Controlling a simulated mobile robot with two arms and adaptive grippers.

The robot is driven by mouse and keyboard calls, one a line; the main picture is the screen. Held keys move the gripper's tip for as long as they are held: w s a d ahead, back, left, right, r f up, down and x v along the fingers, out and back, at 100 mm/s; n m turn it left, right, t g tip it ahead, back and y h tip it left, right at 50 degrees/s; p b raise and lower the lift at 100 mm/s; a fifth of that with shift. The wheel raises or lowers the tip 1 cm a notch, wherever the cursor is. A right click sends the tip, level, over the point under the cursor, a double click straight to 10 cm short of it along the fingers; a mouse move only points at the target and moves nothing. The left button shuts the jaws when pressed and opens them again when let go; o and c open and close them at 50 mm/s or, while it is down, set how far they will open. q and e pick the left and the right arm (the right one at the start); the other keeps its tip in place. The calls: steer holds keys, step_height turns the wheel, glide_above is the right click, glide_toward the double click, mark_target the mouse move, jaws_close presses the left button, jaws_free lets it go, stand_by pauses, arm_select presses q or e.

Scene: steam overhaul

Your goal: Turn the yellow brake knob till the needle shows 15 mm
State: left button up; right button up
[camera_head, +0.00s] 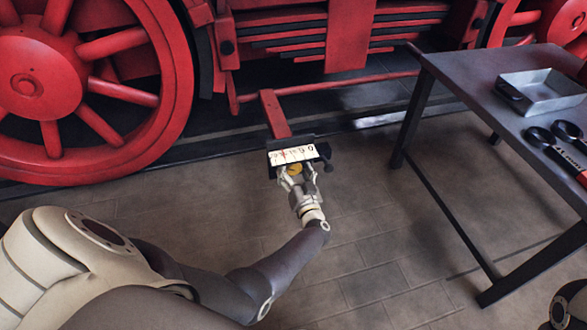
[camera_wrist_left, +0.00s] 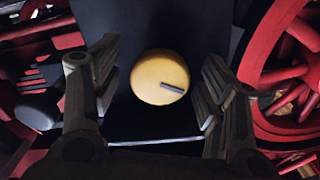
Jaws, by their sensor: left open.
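The yellow brake knob (camera_wrist_left: 158,78) sits between the open fingers of my left gripper (camera_wrist_left: 153,95) in the left wrist view, with a gap on both sides. A dark pointer mark on its face points right and slightly down. In the head view the knob (camera_head: 295,169) shows just below the white scale plate (camera_head: 293,154), with my left gripper (camera_head: 297,176) in front of it. The scale carries a row of dark marks and a reddish mark left of its middle; the needle's reading is too small to tell. My right gripper is not in view.
A red bar (camera_head: 274,114) runs from the locomotive down to the gauge. A large red wheel (camera_head: 60,85) stands at the left. The paved floor below the gauge is clear.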

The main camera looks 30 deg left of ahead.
arm_select(q)
steer(key=v, duration=0.6)
stand_by(0.4)
